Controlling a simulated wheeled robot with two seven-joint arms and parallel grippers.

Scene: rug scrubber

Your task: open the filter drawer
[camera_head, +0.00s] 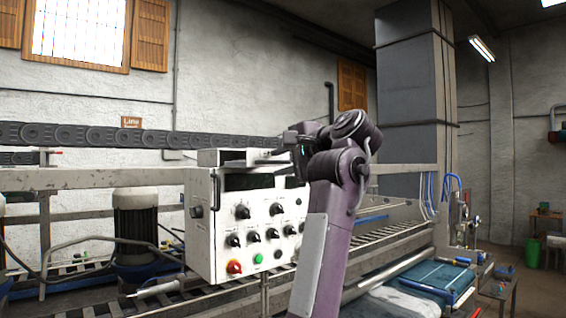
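The arm hides the box's right edge. My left gripper is out of view.
A dark chain-like track (100,135) and a pale rail (90,179) run behind the box. A motor (136,225) stands left of it. A roller conveyor (395,242) extends right, with a blue tray (440,276) at lower right. Open floor lies far right.

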